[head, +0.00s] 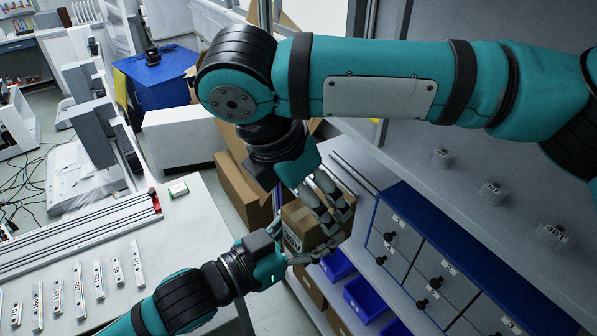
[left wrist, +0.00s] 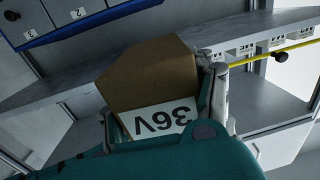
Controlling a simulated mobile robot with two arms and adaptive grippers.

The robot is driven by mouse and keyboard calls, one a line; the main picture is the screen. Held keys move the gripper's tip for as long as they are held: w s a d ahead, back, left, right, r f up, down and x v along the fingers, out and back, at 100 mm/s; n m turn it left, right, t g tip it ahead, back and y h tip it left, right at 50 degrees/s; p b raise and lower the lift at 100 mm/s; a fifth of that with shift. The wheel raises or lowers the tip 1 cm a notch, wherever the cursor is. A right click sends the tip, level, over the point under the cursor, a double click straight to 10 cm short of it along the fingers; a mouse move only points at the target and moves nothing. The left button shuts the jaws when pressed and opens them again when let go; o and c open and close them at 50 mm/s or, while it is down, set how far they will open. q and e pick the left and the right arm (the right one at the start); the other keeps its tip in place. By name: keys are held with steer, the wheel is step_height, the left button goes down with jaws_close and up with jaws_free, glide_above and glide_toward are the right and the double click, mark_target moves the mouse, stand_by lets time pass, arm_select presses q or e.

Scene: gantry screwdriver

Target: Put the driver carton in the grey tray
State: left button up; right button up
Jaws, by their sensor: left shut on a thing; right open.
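The driver carton (head: 302,218) is a brown box with a white label, held in the air between the bench and the shelves. In the left wrist view the carton (left wrist: 150,78) fills the middle, its label reading 36V upside down. My left gripper (head: 308,250) is shut on the carton at its labelled end. My right gripper (head: 337,212) is open, its fingers close beside the carton; I cannot tell whether they touch it. I cannot make out the grey tray in either view.
A white bench (head: 195,240) with metal rails and several small labelled parts is at left. A blue drawer cabinet (head: 425,205) stands on the shelf at right, with blue bins (head: 362,298) below. Other brown boxes (head: 238,190) stand on the floor behind.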

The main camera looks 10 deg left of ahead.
steer(key=shift+x, duration=1.5)
steer(key=shift+a, duration=0.1)
steer(key=c, duration=1.1)
steer(key=o, duration=1.1)
